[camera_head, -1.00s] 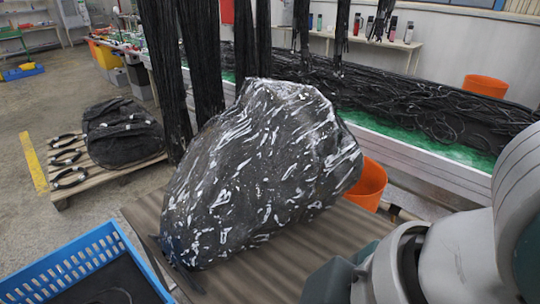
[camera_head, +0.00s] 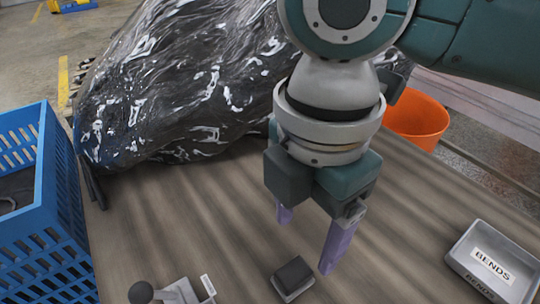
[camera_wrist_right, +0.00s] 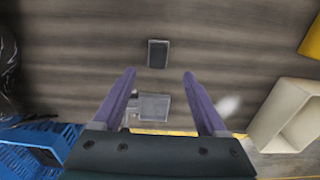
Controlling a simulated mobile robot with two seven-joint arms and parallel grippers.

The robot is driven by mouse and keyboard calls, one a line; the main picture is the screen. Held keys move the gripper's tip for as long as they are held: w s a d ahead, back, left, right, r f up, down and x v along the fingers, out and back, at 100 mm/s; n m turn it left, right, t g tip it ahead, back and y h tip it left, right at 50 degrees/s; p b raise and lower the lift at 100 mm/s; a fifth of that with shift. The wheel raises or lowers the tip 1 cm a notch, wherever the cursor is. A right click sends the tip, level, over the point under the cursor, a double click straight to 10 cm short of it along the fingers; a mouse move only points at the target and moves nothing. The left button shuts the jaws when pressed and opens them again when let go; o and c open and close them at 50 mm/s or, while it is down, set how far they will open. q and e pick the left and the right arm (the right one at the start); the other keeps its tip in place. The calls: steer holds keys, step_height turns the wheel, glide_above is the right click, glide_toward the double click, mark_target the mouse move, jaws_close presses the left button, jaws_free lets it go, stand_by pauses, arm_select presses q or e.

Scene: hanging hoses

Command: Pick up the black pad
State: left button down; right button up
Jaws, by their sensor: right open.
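The black pad (camera_head: 294,273) is a small dark block on a light grey base, lying on the brown ridged table top near the bottom of the head view. It also shows in the right wrist view (camera_wrist_right: 158,54) as a dark rectangle with a pale edge, ahead of the fingertips and roughly midway between them. My right gripper (camera_head: 306,242) is open and empty above the table, its purple fingers pointing down near the pad. In the wrist view the two fingers (camera_wrist_right: 159,73) are spread wide. My left gripper is not in view.
A large shiny black bag (camera_head: 200,80) covers the back of the table. A grey fixture with a black knob (camera_head: 165,291) is at the bottom. An orange bucket (camera_head: 415,122) stands behind.

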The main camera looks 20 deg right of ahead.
steer(key=b, duration=0.1)
glide_above(295, 271)
steer(key=f, duration=0.4)
steer(key=shift+s+f, duration=0.2)
steer(key=shift+f, duration=0.05)
step_height(295, 271, down, 5)
steer(key=shift+w+a+f+b, duration=0.1)
steer(key=shift+w+b, duration=0.05)
steer(key=shift+b, duration=0.75)
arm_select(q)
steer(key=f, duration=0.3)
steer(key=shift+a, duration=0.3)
arm_select(e)
steer(key=shift+c, duration=0.3)
steer(key=c, duration=0.3)
jaws_close()
